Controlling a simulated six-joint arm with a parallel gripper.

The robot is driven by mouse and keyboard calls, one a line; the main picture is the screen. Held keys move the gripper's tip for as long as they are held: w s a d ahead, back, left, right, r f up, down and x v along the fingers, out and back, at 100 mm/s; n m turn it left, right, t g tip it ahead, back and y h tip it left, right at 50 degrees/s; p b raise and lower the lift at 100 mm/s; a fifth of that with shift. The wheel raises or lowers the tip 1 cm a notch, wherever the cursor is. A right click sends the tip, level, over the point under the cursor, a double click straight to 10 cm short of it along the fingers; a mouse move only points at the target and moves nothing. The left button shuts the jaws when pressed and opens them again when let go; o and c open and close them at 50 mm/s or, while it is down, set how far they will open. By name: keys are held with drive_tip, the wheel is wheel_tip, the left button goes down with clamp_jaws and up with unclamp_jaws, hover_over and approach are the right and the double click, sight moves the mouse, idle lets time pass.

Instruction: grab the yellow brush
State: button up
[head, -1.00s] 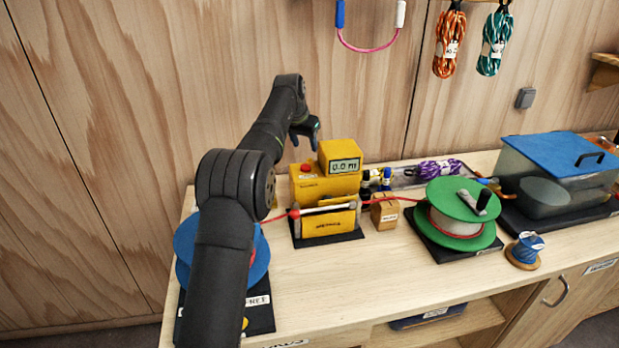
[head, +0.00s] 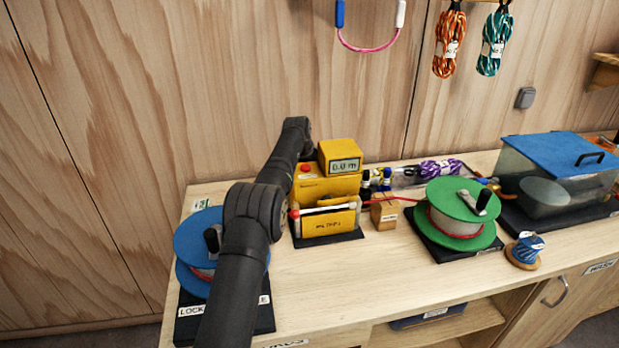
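I cannot clearly make out a yellow brush. A small cluster of bottle-like items with yellow, blue and black parts (head: 376,180) stands just right of the yellow rope meter, at the left end of a tray. I cannot tell whether the brush is among them. My arm reaches over the left part of the bench, and its far end dips down behind the yellow rope meter (head: 322,188). My gripper is hidden there, so its fingers and anything between them do not show.
A blue reel (head: 195,240) is at the left beside my arm. A red rope runs to a green reel (head: 460,222), past a small wooden block (head: 384,213). A lidded clear box (head: 555,170) stands at the right. The bench front is mostly clear.

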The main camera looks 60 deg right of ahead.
drive_tip(key=shift+d+f, duration=0.1)
drive_tip(key=shift+f, duration=0.15)
drive_tip(key=shift+c, duration=0.5)
drive_tip(key=c, duration=0.9)
